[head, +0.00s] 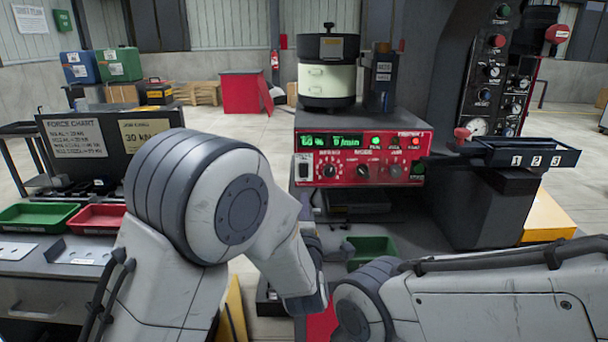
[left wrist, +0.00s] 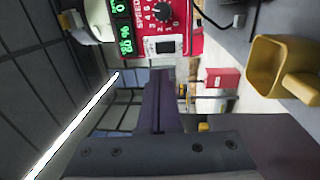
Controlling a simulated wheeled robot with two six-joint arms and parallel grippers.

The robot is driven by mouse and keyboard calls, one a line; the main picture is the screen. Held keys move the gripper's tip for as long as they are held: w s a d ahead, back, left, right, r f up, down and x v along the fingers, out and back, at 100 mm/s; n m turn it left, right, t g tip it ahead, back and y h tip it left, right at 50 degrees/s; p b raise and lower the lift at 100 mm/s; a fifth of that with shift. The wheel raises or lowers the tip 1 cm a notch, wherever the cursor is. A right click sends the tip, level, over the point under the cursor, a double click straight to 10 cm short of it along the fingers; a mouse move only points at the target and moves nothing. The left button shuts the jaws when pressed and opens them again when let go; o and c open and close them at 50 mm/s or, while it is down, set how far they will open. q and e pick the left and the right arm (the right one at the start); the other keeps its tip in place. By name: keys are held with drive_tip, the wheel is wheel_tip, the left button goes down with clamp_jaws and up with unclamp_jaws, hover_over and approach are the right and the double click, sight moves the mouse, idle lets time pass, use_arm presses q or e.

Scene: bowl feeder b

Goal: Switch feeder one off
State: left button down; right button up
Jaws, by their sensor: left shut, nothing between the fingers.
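Feeder one is the red control box (head: 345,178) under a round bowl unit (head: 327,82). Its green displays (head: 331,141) are lit. A rocker switch (head: 303,168) sits at the left end of its front, left of the knobs. The switch also shows in the left wrist view (left wrist: 165,47). My left gripper (head: 304,196) is just below the switch in the head view, partly hidden by my arm. In the left wrist view its shut, empty fingers (left wrist: 160,78) point at the switch, with their tips close to it. I cannot tell whether they touch. My right gripper is not in view.
A black tray marked 1, 2, 3 (head: 523,155) stands right of the feeder. A green bin (head: 371,250) lies below it. Green (head: 38,217) and red (head: 97,218) trays are on the left bench. A yellow container (left wrist: 284,68) shows in the left wrist view.

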sight(303, 168)
use_arm(q)
drive_tip(key=w, duration=0.4)
drive_tip(key=w+r+p, duration=0.1)
drive_tip(key=w, duration=0.3)
drive_tip(key=w+p, duration=0.1)
drive_tip(key=w, duration=0.3)
drive_tip(key=shift+w+r, duration=0.25)
drive_tip(key=shift+a, duration=0.1)
